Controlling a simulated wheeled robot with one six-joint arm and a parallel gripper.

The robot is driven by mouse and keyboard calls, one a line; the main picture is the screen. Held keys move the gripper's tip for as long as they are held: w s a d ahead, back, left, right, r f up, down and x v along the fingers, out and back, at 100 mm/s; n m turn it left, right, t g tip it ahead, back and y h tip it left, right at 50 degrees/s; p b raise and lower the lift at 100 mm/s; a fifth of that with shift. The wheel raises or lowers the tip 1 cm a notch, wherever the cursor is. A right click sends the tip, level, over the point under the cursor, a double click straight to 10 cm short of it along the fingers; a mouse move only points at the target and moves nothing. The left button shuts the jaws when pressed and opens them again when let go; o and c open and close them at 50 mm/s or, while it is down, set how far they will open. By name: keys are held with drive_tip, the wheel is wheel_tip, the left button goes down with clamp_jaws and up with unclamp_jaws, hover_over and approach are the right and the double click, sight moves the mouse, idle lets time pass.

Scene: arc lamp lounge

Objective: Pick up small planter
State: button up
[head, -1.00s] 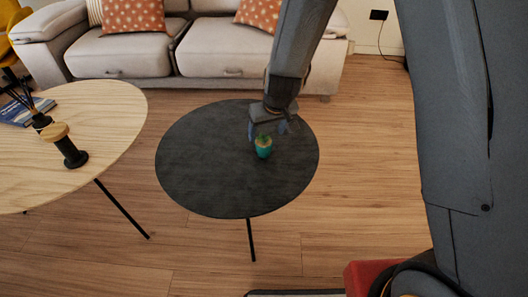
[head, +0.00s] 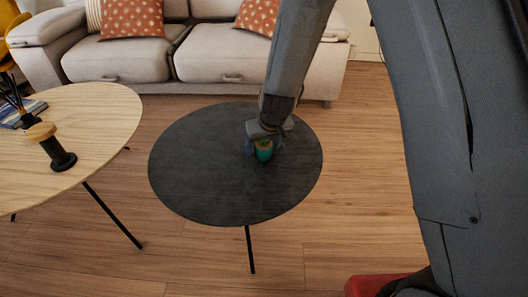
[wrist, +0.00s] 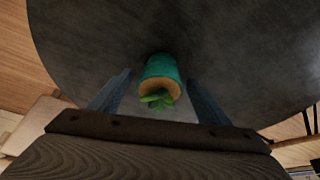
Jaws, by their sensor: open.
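The small planter (head: 263,153) is a teal pot with a tan top, standing upright on the round dark table (head: 200,180). In the wrist view the planter (wrist: 161,72) shows its green leaves and lies ahead, between the lines of the two fingers. My gripper (head: 264,148) is at the planter, low over the table. In the wrist view my gripper (wrist: 160,90) has its fingers apart, with a gap on each side of the pot. The fingers partly hide the pot in the head view.
A light wooden table (head: 100,110) stands at the left with a dark, wood-topped object (head: 52,148) on it. A cream sofa (head: 205,60) with patterned cushions stands behind. The rest of the dark tabletop is clear.

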drive_tip(key=shift+c, duration=0.5)
drive_tip(key=c, duration=1.3)
drive_tip(key=shift+r, duration=0.1)
